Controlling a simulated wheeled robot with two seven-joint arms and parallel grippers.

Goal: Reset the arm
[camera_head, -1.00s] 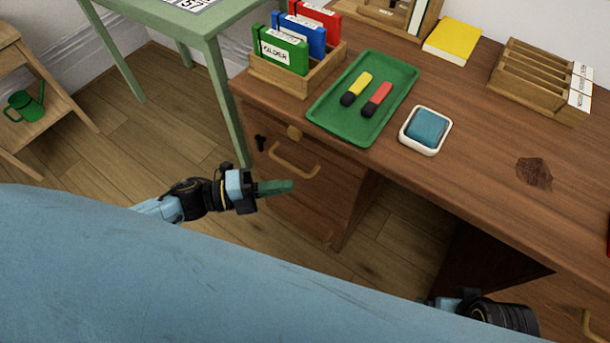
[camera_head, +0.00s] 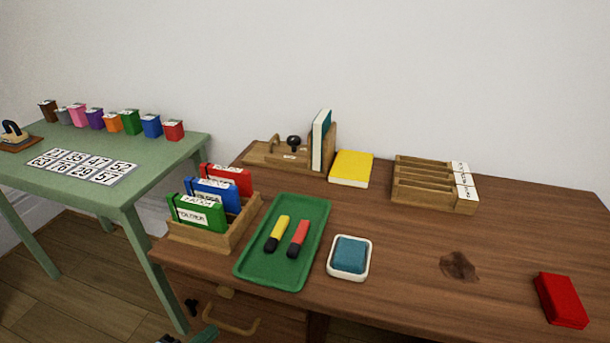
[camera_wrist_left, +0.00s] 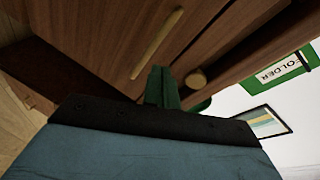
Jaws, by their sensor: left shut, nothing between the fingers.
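My left gripper (camera_head: 205,334) shows only as a small piece at the bottom edge of the head view, in front of the desk's drawer side and below the desk top. In the left wrist view its green fingers (camera_wrist_left: 160,88) are shut with nothing between them. They point toward the wooden drawer front, close to a round knob (camera_wrist_left: 196,78) and a long handle (camera_wrist_left: 157,45). I cannot tell whether they touch it. Most of the left arm is out of the head view. My right gripper is not in view.
The wooden desk (camera_head: 400,240) carries a green tray (camera_head: 252,275) with two markers, a folder rack (camera_head: 238,232), a blue pad in a white dish (camera_head: 349,257), a yellow book (camera_head: 351,168), a slotted wooden rack (camera_head: 420,195) and a red block (camera_head: 560,300). A green table (camera_head: 150,160) stands left.

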